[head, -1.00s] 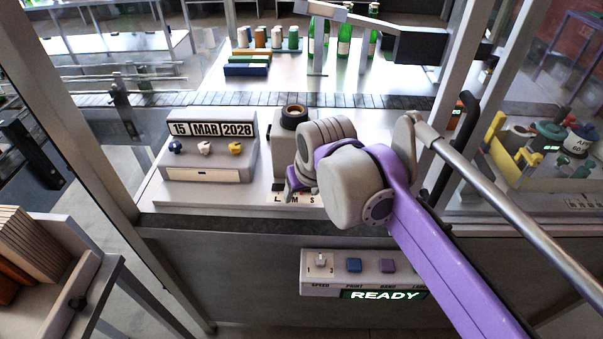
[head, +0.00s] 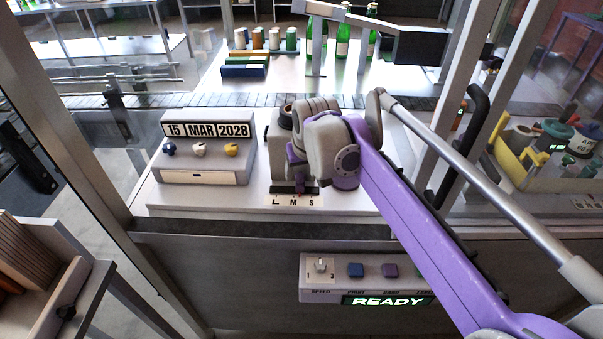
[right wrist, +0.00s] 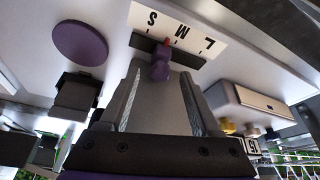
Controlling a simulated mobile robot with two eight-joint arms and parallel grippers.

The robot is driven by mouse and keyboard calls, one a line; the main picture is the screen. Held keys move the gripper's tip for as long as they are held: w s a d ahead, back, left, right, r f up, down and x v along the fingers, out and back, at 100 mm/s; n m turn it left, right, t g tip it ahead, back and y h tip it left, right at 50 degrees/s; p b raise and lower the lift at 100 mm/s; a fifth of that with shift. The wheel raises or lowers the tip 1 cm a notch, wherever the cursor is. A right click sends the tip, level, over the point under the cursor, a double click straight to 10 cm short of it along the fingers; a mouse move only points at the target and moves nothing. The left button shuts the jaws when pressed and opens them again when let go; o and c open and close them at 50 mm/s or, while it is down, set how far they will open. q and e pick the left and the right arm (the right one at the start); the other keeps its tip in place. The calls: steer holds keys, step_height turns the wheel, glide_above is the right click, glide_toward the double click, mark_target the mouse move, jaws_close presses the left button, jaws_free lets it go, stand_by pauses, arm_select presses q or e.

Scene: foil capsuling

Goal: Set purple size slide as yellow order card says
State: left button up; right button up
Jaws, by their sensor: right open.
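My right gripper (head: 299,176) is over the front of the grey device with the size scale. In the right wrist view its fingers (right wrist: 165,92) are open, and the purple slide knob (right wrist: 160,64) shows just beyond and between their tips. I cannot tell whether they touch it. The knob's red pointer is by the M of the white scale plate (right wrist: 190,55), a little to the S side. In the head view the scale plate (head: 283,202) reads L, M, S from left to right. I cannot make out a yellow order card. My left gripper is out of view.
A date box (head: 208,176) reading 15 MAR 2028 with three coloured knobs stands to the left. A control panel (head: 310,292) showing READY is below the table edge. A tray with a yellow part (head: 506,150) stands at the right, beyond a frame post.

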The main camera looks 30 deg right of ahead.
steer(key=shift+w+f, duration=0.1)
steer(key=shift+f, duration=0.2)
jaws_close()
stand_by(1.3)
